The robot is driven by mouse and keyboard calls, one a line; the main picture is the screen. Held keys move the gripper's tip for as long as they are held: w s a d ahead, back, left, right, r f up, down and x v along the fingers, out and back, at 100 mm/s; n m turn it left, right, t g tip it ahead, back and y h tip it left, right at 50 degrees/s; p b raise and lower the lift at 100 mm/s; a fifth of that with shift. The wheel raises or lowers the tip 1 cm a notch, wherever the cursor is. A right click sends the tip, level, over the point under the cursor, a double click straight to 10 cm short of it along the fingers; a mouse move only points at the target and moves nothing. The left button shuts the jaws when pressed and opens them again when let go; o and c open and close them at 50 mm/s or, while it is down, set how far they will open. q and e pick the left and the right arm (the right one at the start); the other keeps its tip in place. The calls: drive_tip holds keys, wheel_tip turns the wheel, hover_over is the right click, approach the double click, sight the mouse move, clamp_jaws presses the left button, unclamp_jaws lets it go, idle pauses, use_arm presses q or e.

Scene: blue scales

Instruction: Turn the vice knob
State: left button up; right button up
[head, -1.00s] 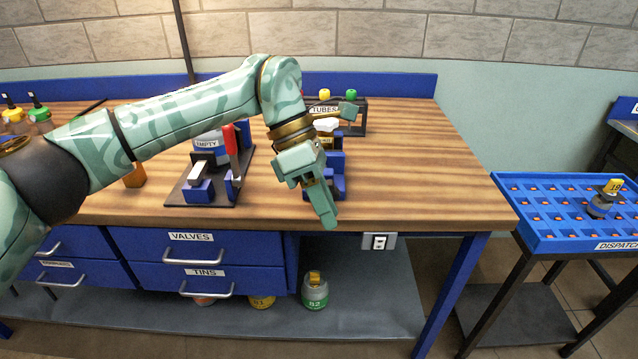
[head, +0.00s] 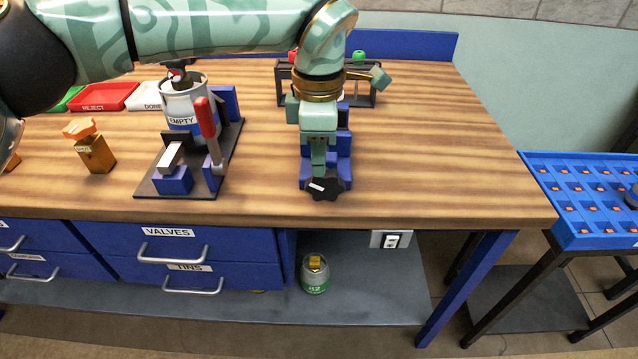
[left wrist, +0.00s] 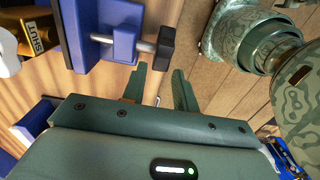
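The blue vice (head: 343,168) stands near the front edge of the wooden bench, its back part hidden by my gripper. Its black lobed knob (head: 326,188), with a white mark, faces the front. In the left wrist view the knob (left wrist: 166,47) sits on a metal rod, with the blue vice body (left wrist: 124,28) to its left. My left gripper (head: 318,172) points down just at the knob in the head view. In the left wrist view its fingers (left wrist: 160,82) are apart and empty, with the knob just past the tips. Contact cannot be told. My right gripper is not in view.
A grey tin labelled EMPTY (head: 187,105) stands in a dark-based fixture with a red-handled clamp (head: 207,118) left of the vice. A brass valve (head: 95,152) stands further left. A tube rack (head: 360,95) is behind. The bench right of the vice is clear.

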sight(319, 182)
use_arm(q)
wheel_tip(319, 182, down, 6)
drive_tip(key=shift+r+b, duration=0.25)
drive_tip(key=shift+b, duration=0.35)
drive_tip(key=shift+s+f, duration=0.1)
drive_tip(key=shift+f, duration=0.45)
clamp_jaws()
